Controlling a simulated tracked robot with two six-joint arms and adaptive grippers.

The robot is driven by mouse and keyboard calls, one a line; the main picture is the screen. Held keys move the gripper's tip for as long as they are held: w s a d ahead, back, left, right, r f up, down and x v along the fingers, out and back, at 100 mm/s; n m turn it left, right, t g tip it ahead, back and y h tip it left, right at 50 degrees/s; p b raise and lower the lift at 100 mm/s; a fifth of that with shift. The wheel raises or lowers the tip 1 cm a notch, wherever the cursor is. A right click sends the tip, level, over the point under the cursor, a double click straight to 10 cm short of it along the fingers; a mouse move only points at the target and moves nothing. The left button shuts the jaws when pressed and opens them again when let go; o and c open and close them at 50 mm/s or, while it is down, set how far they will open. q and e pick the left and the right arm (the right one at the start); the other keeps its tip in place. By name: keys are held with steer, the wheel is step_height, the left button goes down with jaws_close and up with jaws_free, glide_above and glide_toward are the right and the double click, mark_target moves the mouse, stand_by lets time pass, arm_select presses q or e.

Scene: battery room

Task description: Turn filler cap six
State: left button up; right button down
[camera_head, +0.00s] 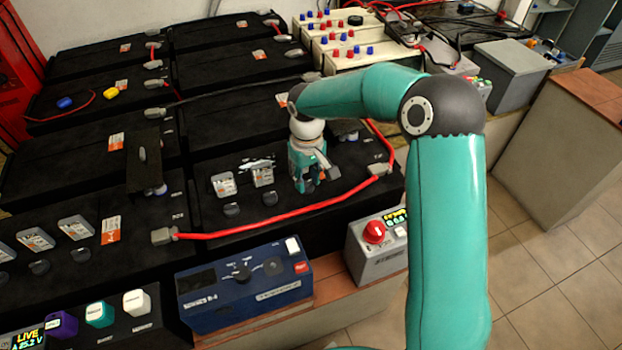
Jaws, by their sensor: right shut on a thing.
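My right gripper (306,180) reaches down onto the black battery (345,182) in the middle and is shut on a dark round filler cap at the right end of a row. The fingers hide most of that cap, and I cannot read a number beside it. Two more dark round caps, a middle one (270,198) and a left one (232,210), sit in the same row, with small pale labels behind them. My left gripper is not in view.
A red cable (270,222) runs across the battery's front, between a left terminal (163,236) and a right terminal (379,169). A blue device (243,287) and a grey box with a red knob (376,233) stand in front. More batteries lie left and behind.

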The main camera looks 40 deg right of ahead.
mark_target(307, 182)
steer(key=shift+w+a+r+m, duration=0.1)
steer(key=shift+w+m, duration=0.1)
steer(key=shift+m, duration=1.2)
steer(key=c, duration=1.1)
jaws_free()
step_height(307, 182, up, 12)
steer(key=shift+f, duration=0.1)
